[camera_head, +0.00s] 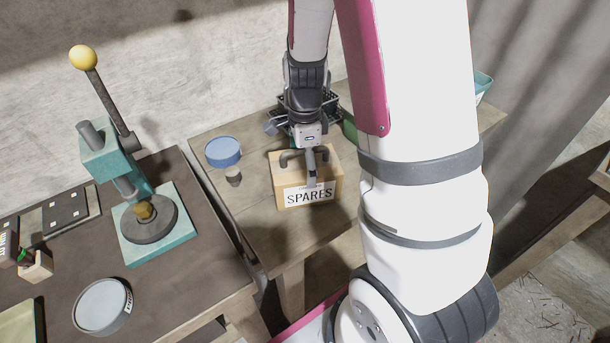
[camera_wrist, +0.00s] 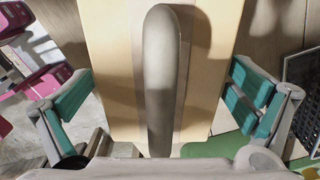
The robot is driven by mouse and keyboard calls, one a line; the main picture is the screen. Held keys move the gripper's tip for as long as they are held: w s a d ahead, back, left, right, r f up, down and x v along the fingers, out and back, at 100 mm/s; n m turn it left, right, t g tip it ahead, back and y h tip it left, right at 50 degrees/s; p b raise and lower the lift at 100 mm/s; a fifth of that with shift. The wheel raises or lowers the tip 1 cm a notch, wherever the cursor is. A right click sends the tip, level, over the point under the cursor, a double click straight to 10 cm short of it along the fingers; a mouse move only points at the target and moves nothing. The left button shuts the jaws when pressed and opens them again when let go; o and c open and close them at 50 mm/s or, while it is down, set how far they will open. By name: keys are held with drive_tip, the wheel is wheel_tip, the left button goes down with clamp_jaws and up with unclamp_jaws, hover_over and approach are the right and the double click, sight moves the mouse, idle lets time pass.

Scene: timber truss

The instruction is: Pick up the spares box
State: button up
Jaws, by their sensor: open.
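The spares box (camera_head: 309,195) is a light wooden box with a white label reading SPARES. It stands on a wooden table in the head view, and its pale top fills the middle of the wrist view (camera_wrist: 108,60). A grey bar handle (camera_wrist: 160,85) runs along the top of the box. My gripper (camera_head: 309,158) is over the box, partly hiding its top in the head view. In the wrist view my gripper (camera_wrist: 163,95) is open, with one teal-padded finger on each side of the handle, apart from it. Whether the fingertips touch the box top cannot be told.
A blue round tin (camera_head: 223,152) stands left of the box. A black crate (camera_head: 325,106) is behind my gripper, with something green (camera_head: 349,129) beside it. A teal press (camera_head: 150,215) and a grey round tin (camera_head: 102,305) stand on the left bench.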

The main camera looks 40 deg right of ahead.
sight(304, 151)
drive_tip(key=c, duration=1.4)
drive_tip(key=shift+o, duration=0.2)
drive_tip(key=shift+r, duration=0.15)
drive_tip(key=shift+w+r, duration=0.1)
drive_tip(key=shift+r, duration=0.8)
drive_tip(key=shift+s+a+r, duration=0.15)
drive_tip(key=shift+s+r, duration=0.1)
drive_tip(key=shift+r, duration=0.2)
drive_tip(key=shift+s+a+r, duration=0.15)
drive_tip(key=shift+s+r, duration=0.05)
drive_tip(key=shift+r, duration=0.2)
drive_tip(key=s+a+r+p, duration=0.1)
drive_tip(key=s+a+p, duration=0.3)
drive_tip(key=s+a, duration=0.5)
drive_tip(key=s, duration=0.3)
drive_tip(key=shift+r+p, duration=0.2)
drive_tip(key=shift+p, duration=0.1)
